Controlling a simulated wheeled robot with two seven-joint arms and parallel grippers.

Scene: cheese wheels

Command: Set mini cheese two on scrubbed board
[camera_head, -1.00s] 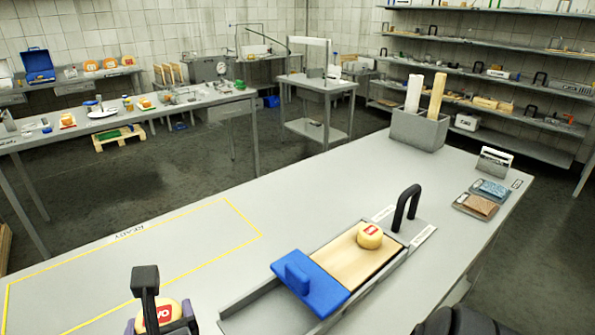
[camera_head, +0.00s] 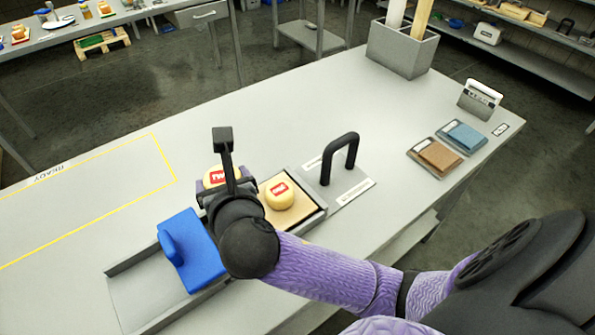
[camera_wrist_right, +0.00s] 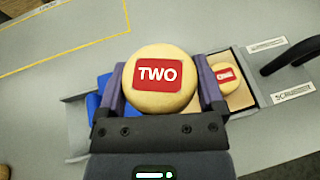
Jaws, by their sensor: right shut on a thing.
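Mini cheese two (camera_wrist_right: 160,78), a pale round cheese with a red TWO label, is between the purple fingers of my right gripper (camera_wrist_right: 160,88). In the head view the cheese (camera_head: 214,174) is partly hidden by my right gripper (camera_head: 216,188), which is shut on it beside the board. The pale wooden scrubbed board (camera_head: 309,209) lies in a grey tray. A similar cheese labelled ONE (camera_head: 279,195) sits on it; this cheese also shows in the wrist view (camera_wrist_right: 227,77). My wrist and forearm hide part of the board. My left gripper is not in view.
A blue block with a handle (camera_head: 192,254) covers the tray's near-left part. A black upright handle (camera_head: 341,155) stands just beyond the board. Brown and blue pads (camera_head: 450,148) and a grey bin (camera_head: 401,50) are farther right. The yellow-outlined READY area (camera_head: 88,198) looks clear.

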